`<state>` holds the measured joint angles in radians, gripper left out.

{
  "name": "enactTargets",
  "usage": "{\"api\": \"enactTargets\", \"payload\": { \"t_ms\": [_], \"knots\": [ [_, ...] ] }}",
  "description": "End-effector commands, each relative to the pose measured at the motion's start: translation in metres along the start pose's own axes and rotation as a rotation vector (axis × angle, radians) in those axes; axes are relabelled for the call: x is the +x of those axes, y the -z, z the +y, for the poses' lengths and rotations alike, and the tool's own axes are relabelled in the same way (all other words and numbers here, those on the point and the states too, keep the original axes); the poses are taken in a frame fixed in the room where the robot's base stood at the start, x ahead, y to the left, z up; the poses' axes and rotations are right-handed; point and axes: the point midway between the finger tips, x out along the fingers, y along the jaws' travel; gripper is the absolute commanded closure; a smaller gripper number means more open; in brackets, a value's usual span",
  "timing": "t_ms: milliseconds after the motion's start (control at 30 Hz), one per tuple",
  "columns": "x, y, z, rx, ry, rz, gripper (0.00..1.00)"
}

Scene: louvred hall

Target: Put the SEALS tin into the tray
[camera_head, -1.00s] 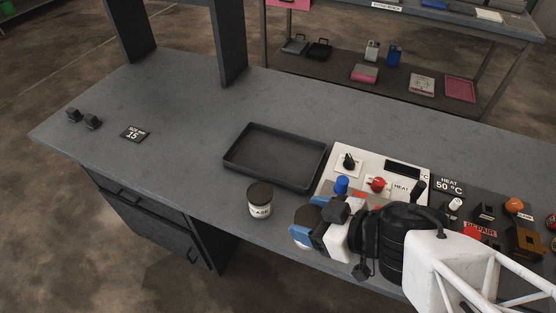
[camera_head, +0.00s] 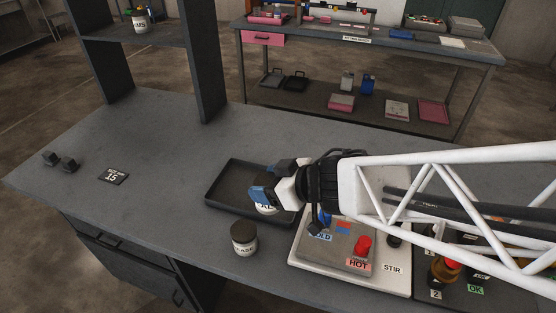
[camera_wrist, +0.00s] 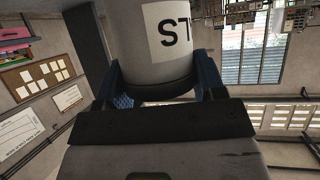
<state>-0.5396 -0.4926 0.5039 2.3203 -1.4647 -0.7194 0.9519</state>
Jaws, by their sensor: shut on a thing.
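My gripper (camera_head: 264,193) is shut on a tin with a white label (camera_head: 267,209) above the tray. Part of the label shows, reading like "AL", which fits the SEALS tin; blue fingers and the wrist hide the rest. In the wrist view the grey tin (camera_wrist: 135,40) sits between the blue fingers (camera_wrist: 158,92), its label partly visible and upside down. The black rectangular tray (camera_head: 222,200) lies on the bench, its right part behind my gripper. I cannot tell whether the tin touches the tray floor.
A dark-lidded tin (camera_head: 244,239), its label partly readable as "EASE", stands just in front of the tray. A white panel with HOT and COLD labels (camera_head: 345,262) is at the right. A small plate marked 15 (camera_head: 113,176) lies left. The bench's left side is mostly clear.

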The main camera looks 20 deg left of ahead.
Motion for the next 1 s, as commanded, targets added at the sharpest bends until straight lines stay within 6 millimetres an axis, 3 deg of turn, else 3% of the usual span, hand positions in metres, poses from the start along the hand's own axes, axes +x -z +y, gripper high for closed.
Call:
{"api": "enactTargets", "payload": {
  "t_ms": [1000],
  "knots": [
    [0.132,0.051,0.083,0.003,0.0,-0.01,0.65]
  ]
}}
